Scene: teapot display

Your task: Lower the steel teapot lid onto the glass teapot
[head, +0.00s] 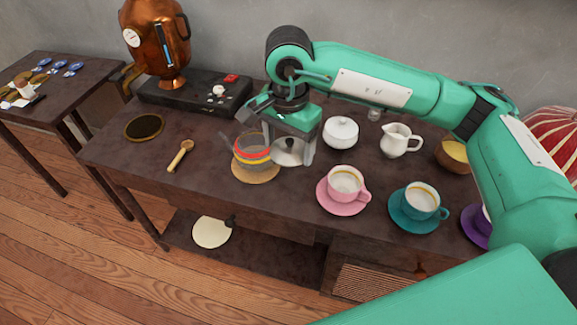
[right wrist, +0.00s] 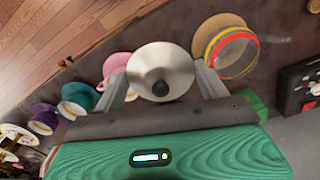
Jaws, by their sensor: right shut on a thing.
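The steel teapot lid (head: 289,157) is a shiny shallow cone with a dark knob. It also shows in the right wrist view (right wrist: 160,62), between the fingers. My right gripper (head: 293,153) is shut on the lid and holds it just right of the glass teapot. The glass teapot (head: 252,155) is clear with red and yellow bands and stands upright on a round cork mat (head: 262,177). In the right wrist view the teapot (right wrist: 231,48) is to the right of the lid, apart from it, and its top looks uncovered. My left gripper is not in view.
A white lidded bowl (head: 341,132) and a white jug (head: 400,140) stand right of my gripper. Pink (head: 343,200) and teal (head: 414,221) saucers with cups are at the front right. A wooden spoon (head: 180,155) and dark round mat (head: 144,127) lie left.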

